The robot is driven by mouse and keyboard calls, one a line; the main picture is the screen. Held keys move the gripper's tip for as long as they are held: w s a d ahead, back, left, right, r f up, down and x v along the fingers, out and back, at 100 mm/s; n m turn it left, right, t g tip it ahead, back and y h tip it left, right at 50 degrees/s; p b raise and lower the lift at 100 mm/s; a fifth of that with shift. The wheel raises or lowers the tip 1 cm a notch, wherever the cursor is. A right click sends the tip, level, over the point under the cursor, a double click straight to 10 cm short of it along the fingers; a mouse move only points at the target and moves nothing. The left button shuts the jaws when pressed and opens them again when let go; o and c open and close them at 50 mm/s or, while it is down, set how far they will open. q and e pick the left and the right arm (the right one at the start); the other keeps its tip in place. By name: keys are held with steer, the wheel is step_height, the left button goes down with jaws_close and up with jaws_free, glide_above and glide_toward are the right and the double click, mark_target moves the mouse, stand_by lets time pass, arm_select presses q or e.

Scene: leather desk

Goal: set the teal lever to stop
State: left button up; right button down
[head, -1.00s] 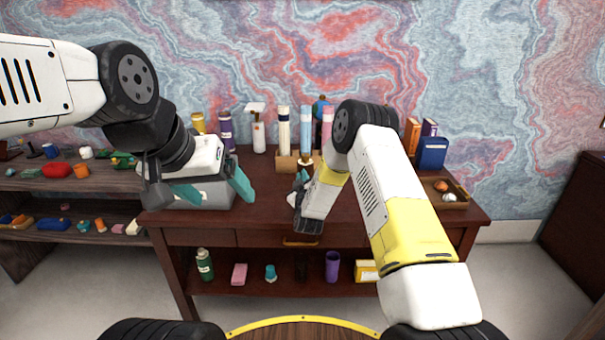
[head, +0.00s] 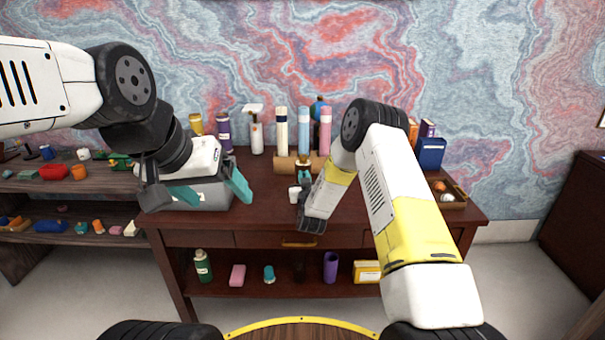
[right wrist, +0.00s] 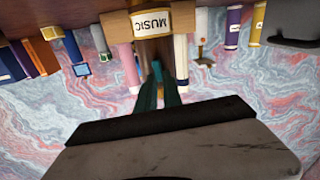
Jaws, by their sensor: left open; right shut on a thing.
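My right gripper (head: 304,180) reaches over the middle of the desk, just in front of the wooden holder. In the right wrist view its teal fingers (right wrist: 160,88) are close together, shut on a small teal piece (right wrist: 157,68) that I take for the teal lever. The lever is mostly hidden by the fingers, and its setting and any stop mark cannot be read. My left gripper (head: 197,188) is open, its teal fingers spread in front of a grey box (head: 208,194) at the desk's left.
The wooden holder (head: 284,164) has a MUSIC label (right wrist: 152,23) in the right wrist view and several upright cylinders behind it. A tray (head: 455,197) and a blue box (head: 431,153) stand at the right. A shelf (head: 60,184) with small items is at the left.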

steer(key=shift+d+m, duration=0.1)
steer(key=shift+m, duration=0.5)
steer(key=c, duration=1.5)
jaws_free()
steer(key=s, duration=0.7)
steer(key=shift+s+d, duration=0.3)
steer(key=shift+s, duration=0.05)
